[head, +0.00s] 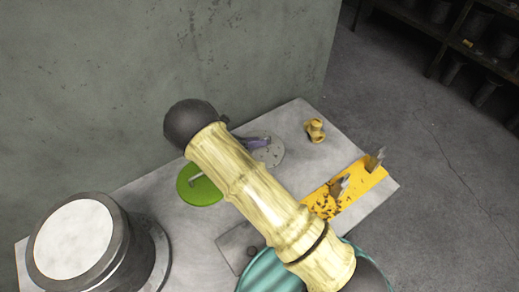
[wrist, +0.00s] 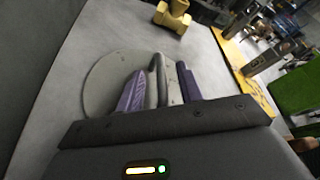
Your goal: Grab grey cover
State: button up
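The grey cover (wrist: 100,88) is a flat round disc with an upright bar handle (wrist: 158,72). It lies on the light grey table, and part of it also shows in the head view (head: 272,155). My gripper (wrist: 160,85) has purple fingers and is open over the cover. In the wrist view one finger is on each side of the handle, with the handle standing between them. I cannot tell whether either finger touches it. In the head view my arm hides much of the gripper and part of the cover.
A green round lid (head: 197,190) lies left of the cover. A yellow fitting (head: 315,130) stands behind it. An orange plate (head: 356,185) with metal brackets lies to the right. A teal object (head: 262,275) and a large grey cylinder (head: 135,250) are nearer. A wall (head: 130,60) rises behind.

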jog(key=shift+x, duration=1)
grip_shut()
